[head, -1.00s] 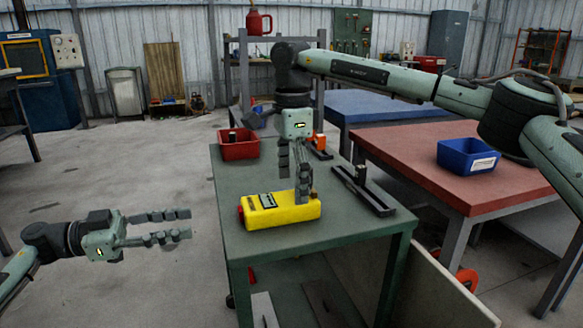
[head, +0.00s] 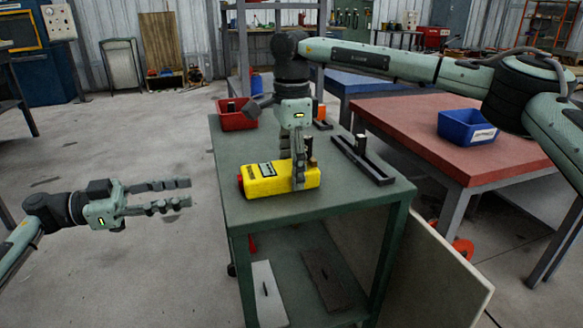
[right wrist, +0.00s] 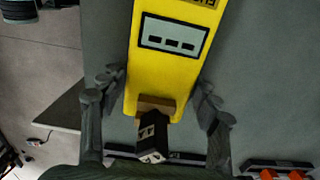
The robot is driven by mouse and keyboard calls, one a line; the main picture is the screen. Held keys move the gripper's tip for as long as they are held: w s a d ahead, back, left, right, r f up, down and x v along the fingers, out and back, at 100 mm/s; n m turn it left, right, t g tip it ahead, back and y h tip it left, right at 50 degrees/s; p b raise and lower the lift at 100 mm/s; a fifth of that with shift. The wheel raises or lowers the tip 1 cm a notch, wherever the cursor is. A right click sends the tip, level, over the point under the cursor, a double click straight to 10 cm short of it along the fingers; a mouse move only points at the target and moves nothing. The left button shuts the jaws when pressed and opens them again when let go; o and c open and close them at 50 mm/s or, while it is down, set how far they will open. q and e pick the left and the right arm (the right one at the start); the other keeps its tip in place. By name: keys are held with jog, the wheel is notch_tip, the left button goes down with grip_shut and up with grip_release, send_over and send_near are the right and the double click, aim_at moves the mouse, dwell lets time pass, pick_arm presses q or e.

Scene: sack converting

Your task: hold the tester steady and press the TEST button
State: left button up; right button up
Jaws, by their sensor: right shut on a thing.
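The yellow tester (head: 265,179) lies on its side along the green cart top, with a red part (head: 240,184) at its left end. My right gripper (head: 300,172) reaches down over its right end, one finger on the near side. In the right wrist view my right gripper (right wrist: 155,88) has its fingers on both sides of the tester (right wrist: 165,75), shut on it. A grey panel with dark marks shows on its face. A brown block and a black piece (right wrist: 153,138) sit at its end. My left gripper (head: 184,193) is open and empty, left of the cart.
The green cart (head: 335,205) also carries a red bin (head: 234,122) at the back left and a dark rail fixture (head: 362,162) at the right. A red-topped table (head: 440,155) with a blue bin (head: 467,128) stands to the right. Floor is clear around my left gripper.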

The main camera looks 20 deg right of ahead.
jog(key=c, duration=0.4)
pick_arm(q)
grip_shut()
pick_arm(e)
jog(key=shift+c, duration=0.2)
dwell(0.8)
